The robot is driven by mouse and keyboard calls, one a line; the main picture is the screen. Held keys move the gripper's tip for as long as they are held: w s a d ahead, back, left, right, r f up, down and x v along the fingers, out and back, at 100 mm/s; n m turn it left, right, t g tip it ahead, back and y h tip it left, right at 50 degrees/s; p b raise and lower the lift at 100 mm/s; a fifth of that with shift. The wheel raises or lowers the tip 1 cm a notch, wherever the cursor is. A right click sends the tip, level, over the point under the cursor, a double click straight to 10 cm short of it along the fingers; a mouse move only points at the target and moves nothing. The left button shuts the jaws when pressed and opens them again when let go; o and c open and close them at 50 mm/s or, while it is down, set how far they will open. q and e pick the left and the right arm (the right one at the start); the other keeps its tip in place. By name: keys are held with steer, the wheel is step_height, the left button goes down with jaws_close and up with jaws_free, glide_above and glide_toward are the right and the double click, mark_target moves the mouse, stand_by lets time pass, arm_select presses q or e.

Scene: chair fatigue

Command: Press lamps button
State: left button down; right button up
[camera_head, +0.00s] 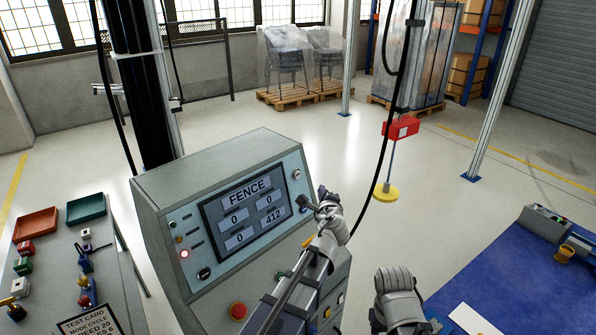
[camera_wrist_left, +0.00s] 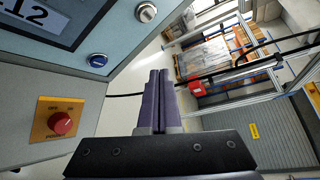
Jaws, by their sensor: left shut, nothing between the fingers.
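A grey-green control console (camera_head: 165,187) with a screen reading FENCE (camera_head: 245,215) stands in front of me. On its left side are a red lit lamp (camera_head: 184,254), small green and amber ones above it, and a black knob (camera_head: 203,272). I cannot read which control is marked lamps. In the left wrist view a blue button (camera_wrist_left: 98,60), a silver knob (camera_wrist_left: 146,12) and a red knob (camera_wrist_left: 60,123) on a yellow plate show. My left gripper (camera_head: 318,198) is shut and empty at the console's right edge, its purple fingers (camera_wrist_left: 158,74) pointing past it.
A red stop button (camera_head: 238,311) is on the console's lower front. A side bench with red (camera_head: 36,224) and green (camera_head: 86,208) trays stands left. A blue-topped table (camera_head: 500,268) stands right. A black cable hangs near my left gripper. Open floor lies behind.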

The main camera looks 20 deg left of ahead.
mark_target(297, 174)
arm_select(q)
steer(key=w+r+m, duration=0.1)
steer(key=r+m+t, duration=0.1)
steer(key=shift+w+d+r+m+h, duration=0.1)
steer(key=shift+w+d+m+h, duration=0.1)
steer(key=shift+w+m+h, duration=0.15)
steer(key=shift+a, duration=0.1)
steer(key=w+a+f+b, duration=0.2)
steer(key=w+a, duration=0.1)
steer(key=a, duration=0.4)
steer(key=shift+w+a, duration=0.25)
steer(key=shift+w, duration=0.15)
steer(key=shift+w+a+f, duration=0.1)
steer(key=shift+a, duration=0.05)
stand_by(1.8)
steer(key=shift+w+a, duration=0.1)
steer(key=shift+a, duration=0.15)
